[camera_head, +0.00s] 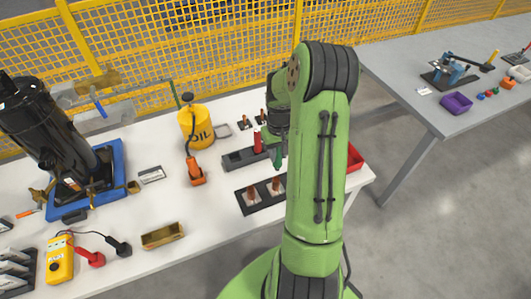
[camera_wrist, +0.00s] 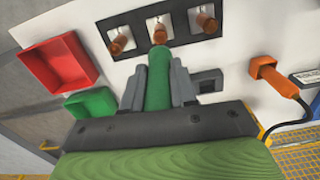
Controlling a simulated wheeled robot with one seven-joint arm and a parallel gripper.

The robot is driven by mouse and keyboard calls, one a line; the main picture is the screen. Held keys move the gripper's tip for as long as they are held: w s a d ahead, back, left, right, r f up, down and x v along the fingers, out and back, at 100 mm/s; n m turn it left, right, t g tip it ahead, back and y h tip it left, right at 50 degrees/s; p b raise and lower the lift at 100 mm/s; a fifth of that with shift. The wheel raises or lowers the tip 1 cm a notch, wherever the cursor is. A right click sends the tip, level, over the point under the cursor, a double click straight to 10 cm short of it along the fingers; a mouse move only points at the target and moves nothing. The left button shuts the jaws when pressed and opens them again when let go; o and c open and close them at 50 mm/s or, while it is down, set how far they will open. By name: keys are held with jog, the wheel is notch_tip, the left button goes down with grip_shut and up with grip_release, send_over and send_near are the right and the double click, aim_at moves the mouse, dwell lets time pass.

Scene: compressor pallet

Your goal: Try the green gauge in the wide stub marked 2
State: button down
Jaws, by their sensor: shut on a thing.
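The green gauge (camera_wrist: 158,82) is a cylinder gripped between the two grey fingers of my gripper (camera_wrist: 158,70). Its free end points at the middle of three copper stubs (camera_wrist: 158,31) on a black plate (camera_wrist: 181,28). The gauge tip overlaps that stub's near end in the wrist view; whether they touch I cannot tell. The other stubs stand left (camera_wrist: 118,42) and right (camera_wrist: 206,20). Their marks are not legible. In the head view, the gauge (camera_head: 279,157) hangs above the plate (camera_head: 248,205); my arm hides part of the plate and one stub.
A grey holder (camera_head: 238,160) with a red gauge (camera_head: 258,141) lies just behind the plate. A yellow oil can (camera_head: 196,127) and an orange plug-like tool (camera_head: 195,170) stand left. A red tray (camera_wrist: 62,62) and a green tray (camera_wrist: 90,103) lie beside the plate.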

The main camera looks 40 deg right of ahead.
aim_at(277, 170)
jog(key=shift+f, duration=0.1)
notch_tip(277, 170, down, 5)
jog(key=b, duration=0.4)
dwell(1.7)
jog(key=shift+f+b, duration=0.35)
jog(key=shift+b, duration=0.1)
jog(key=shift+f+b, duration=1.25)
jog(key=shift+f, duration=0.35)
dwell(0.8)
jog(key=shift+r, duration=0.1)
jog(key=shift+r+p, duration=2.25)
jog(key=shift+r, duration=0.7)
jog(key=shift+r, duration=0.1)
